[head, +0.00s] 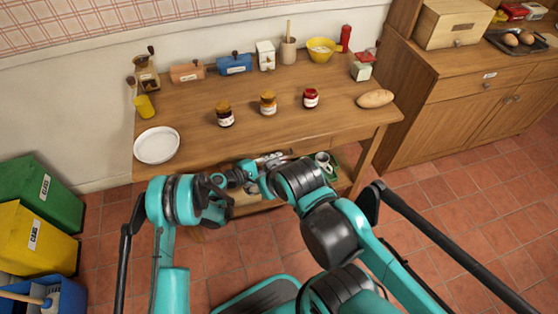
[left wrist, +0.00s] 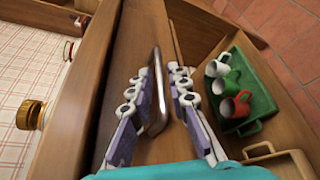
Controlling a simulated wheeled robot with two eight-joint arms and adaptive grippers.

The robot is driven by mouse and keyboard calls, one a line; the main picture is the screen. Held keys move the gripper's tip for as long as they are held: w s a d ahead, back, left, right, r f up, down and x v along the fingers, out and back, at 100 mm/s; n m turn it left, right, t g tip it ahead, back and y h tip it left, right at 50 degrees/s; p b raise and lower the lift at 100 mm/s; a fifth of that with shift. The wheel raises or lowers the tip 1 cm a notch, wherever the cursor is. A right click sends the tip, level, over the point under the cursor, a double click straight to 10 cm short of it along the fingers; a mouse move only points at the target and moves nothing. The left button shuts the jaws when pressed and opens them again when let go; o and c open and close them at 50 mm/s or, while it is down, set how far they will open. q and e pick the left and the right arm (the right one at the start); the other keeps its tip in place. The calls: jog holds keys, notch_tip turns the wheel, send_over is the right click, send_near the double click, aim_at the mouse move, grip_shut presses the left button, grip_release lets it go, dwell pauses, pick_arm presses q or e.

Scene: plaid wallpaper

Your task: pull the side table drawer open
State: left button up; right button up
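The side table (head: 185,112) is wooden, with its front edge towards me. In the left wrist view its drawer front (left wrist: 127,55) is plain brown wood and carries a metal bar handle (left wrist: 159,98). My left gripper (left wrist: 161,72) is open, its two fingers on either side of the handle with visible gaps. In the head view the left gripper (head: 270,159) is at the table's front, partly hidden by my arm links. The drawer looks shut, though its edges are mostly hidden. My right arm comes in from the right; its gripper is not visible.
Several jars (head: 268,103), a white plate (head: 157,145) and a bread loaf (head: 376,98) stand on the tabletop. A green crate (left wrist: 262,104) with mugs is below, beside the gripper. Bins (head: 37,240) stand left, a wooden cabinet (head: 465,105) right. Tiled floor is free between.

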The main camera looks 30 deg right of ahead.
pick_arm(q)
jog(key=shift+x, duration=0.8)
grip_shut()
jog(key=shift+s, duration=0.15)
